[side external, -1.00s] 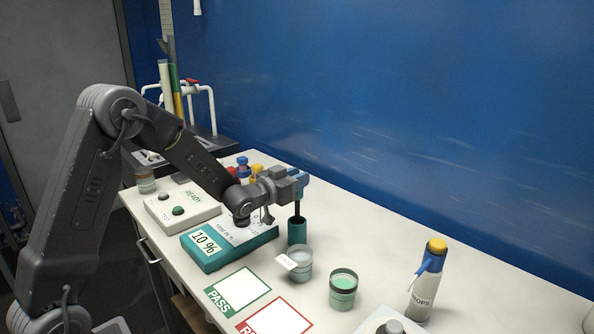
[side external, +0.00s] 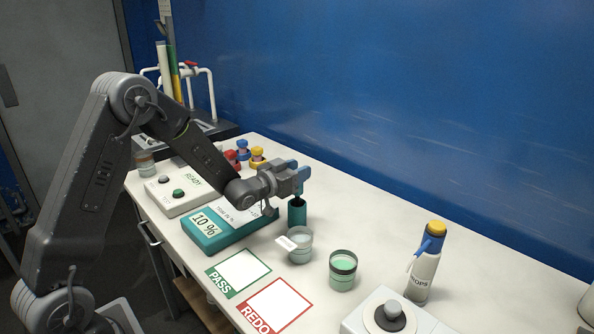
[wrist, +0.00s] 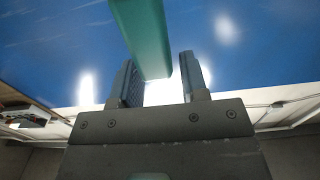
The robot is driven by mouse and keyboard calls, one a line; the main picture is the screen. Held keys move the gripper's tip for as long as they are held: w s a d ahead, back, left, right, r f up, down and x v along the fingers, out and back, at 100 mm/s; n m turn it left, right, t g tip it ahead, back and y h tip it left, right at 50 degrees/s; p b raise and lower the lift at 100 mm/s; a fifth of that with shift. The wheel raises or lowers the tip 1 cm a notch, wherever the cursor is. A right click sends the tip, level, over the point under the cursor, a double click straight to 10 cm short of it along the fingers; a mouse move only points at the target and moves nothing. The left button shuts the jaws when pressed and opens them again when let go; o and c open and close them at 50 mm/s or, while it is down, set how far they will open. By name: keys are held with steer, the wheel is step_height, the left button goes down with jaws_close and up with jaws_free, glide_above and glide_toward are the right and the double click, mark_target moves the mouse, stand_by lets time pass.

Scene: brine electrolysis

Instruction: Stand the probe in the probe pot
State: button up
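The teal probe pot (side external: 297,214) stands upright on the bench in the side external view. My gripper (side external: 298,178) is just above it. A short length of the probe's dark shaft (side external: 298,197) shows between the fingers and the pot's mouth, its lower end hidden inside the pot. In the wrist view a teal bar, seemingly the probe's handle (wrist: 142,38), runs down between the two fingertips (wrist: 158,68).
A 10 % teal box (side external: 205,240) is left of the pot. A clear cup (side external: 300,250) and a green-filled cup (side external: 343,275) stand in front. PASS (side external: 240,272) and REDO (side external: 275,305) cards lie nearby. A bottle (side external: 424,275) stands at right, the blue wall (side external: 430,100) behind.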

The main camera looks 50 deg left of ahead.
steer(key=shift+o, duration=1.4)
steer(key=s, duration=1.3)
steer(key=shift+s, duration=0.4)
steer(key=shift+r, duration=0.1)
steer(key=s+d+r+g, duration=0.4)
steer(key=s+d+g, duration=0.1)
steer(key=s, duration=0.5)
steer(key=s+d+r+g, duration=0.4)
steer(key=s+d+g, duration=0.2)
steer(key=s, duration=0.5)
steer(key=shift+s+d+g, duration=0.15)
steer(key=shift+d+g, duration=0.05)
steer(key=shift+g, duration=0.5)
